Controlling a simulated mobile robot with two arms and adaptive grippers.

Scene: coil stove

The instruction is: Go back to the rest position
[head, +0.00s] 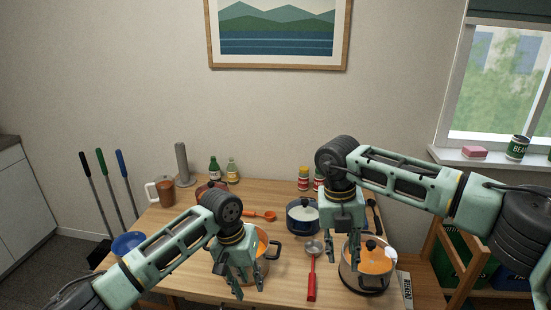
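My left gripper (240,284) points down over the front left of the wooden table, in front of an orange-filled pot (274,251) that it partly hides. Its fingers look spread, with nothing seen between them. My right gripper (342,246) points down above the table, just left of and partly in front of a second orange pot (366,280) with a black knob. Its fingers also look apart and empty. Both arms are bent and reach in from the sides. Contact between either gripper and the pots cannot be told.
A red-handled ladle (312,278) lies between the orange pots. A dark blue pot (302,217), red pot (210,188), orange spoon (262,214), pitcher (160,191), bottles (232,171) and cans (304,180) stand or lie farther back on the table (180,220). A window sill is right.

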